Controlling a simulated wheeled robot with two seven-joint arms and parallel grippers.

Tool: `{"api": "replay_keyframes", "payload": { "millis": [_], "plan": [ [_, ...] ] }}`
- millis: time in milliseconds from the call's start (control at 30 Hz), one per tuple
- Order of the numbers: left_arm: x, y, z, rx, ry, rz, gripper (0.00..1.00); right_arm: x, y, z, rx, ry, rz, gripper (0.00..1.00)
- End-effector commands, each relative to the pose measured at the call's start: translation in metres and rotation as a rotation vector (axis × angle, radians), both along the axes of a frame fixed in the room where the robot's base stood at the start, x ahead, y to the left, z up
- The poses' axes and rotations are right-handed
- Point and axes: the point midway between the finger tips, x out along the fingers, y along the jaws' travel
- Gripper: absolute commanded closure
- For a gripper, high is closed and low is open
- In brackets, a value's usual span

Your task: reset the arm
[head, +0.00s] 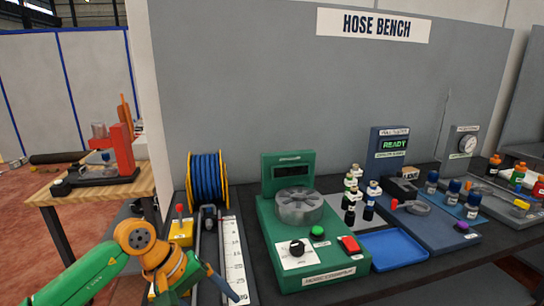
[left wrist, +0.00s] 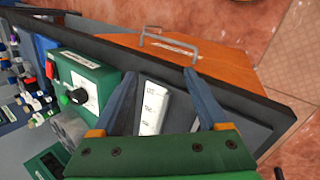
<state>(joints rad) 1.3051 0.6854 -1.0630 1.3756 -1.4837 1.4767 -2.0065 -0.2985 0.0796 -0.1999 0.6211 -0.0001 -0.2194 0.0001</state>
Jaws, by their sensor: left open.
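My left arm, green and orange, comes in at the lower left of the head view. Its left gripper (head: 222,284) is over the front left part of the hose bench, near the white measuring scale (head: 233,258). In the left wrist view the left gripper (left wrist: 160,88) has its two blue-grey fingers spread apart. Nothing is between them; the scale (left wrist: 152,108) shows beyond the gap. I cannot tell how high the fingers are above the bench. My right gripper is in neither view.
A blue hose reel (head: 208,180) stands behind the scale. A green machine (head: 318,245) with a round chuck is right of it. A blue tray (head: 393,249), several bottles and a READY tester (head: 389,150) are further right. An orange drawer front (left wrist: 190,55) shows below the bench edge.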

Motion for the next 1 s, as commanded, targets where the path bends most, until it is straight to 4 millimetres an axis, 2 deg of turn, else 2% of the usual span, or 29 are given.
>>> {"api": "replay_keyframes", "payload": {
  "millis": [67,167,233,267,300,333,367,400,433,467,500,567,600,700,800,900,1000],
  "plan": [
    [-0.006,-0.039,0.000,-0.157,0.033,0.036,0.23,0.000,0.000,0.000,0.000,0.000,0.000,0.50],
    [-0.017,-0.098,0.015,-0.451,0.136,0.135,0.23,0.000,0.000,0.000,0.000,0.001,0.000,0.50],
    [-0.028,-0.143,0.045,-0.764,0.305,0.266,0.23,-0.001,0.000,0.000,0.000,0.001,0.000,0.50],
    [-0.030,-0.158,0.065,-0.938,0.425,0.354,0.23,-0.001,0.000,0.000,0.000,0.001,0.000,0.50],
    [-0.028,-0.166,0.094,-1.178,0.624,0.494,0.23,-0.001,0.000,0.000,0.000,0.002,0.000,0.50],
    [-0.020,-0.162,0.112,-1.360,0.801,0.617,0.23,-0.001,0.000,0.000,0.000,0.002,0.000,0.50],
    [-0.009,-0.149,0.125,-1.536,0.993,0.749,0.23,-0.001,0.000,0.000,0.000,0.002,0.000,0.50],
    [0.008,-0.122,0.128,-1.756,1.267,0.938,0.23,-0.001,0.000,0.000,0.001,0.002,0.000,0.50],
    [0.020,-0.096,0.119,-1.910,1.480,1.085,0.23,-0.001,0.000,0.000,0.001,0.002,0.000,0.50],
    [0.029,-0.069,0.101,-2.053,1.691,1.236,0.23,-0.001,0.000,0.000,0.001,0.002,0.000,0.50],
    [0.034,-0.039,0.071,2.052,-1.795,-1.315,0.23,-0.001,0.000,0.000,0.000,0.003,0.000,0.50],
    [0.026,-0.003,0.021,1.714,-1.590,-1.183,0.23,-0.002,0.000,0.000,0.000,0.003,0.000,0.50],
    [0.015,0.013,-0.010,1.543,-1.466,-1.108,0.23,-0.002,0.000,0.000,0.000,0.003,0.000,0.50],
    [-0.023,0.039,-0.071,1.238,-1.202,-0.958,0.23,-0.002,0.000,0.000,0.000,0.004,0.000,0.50],
    [-0.065,0.050,-0.114,1.030,-0.984,-0.845,0.23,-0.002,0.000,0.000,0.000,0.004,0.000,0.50],
    [-0.109,0.056,-0.145,0.873,-0.788,-0.749,0.23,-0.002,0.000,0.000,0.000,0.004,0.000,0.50],
    [-0.152,0.058,-0.165,0.746,-0.611,-0.668,0.23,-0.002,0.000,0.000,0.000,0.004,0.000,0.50]
  ]
}}
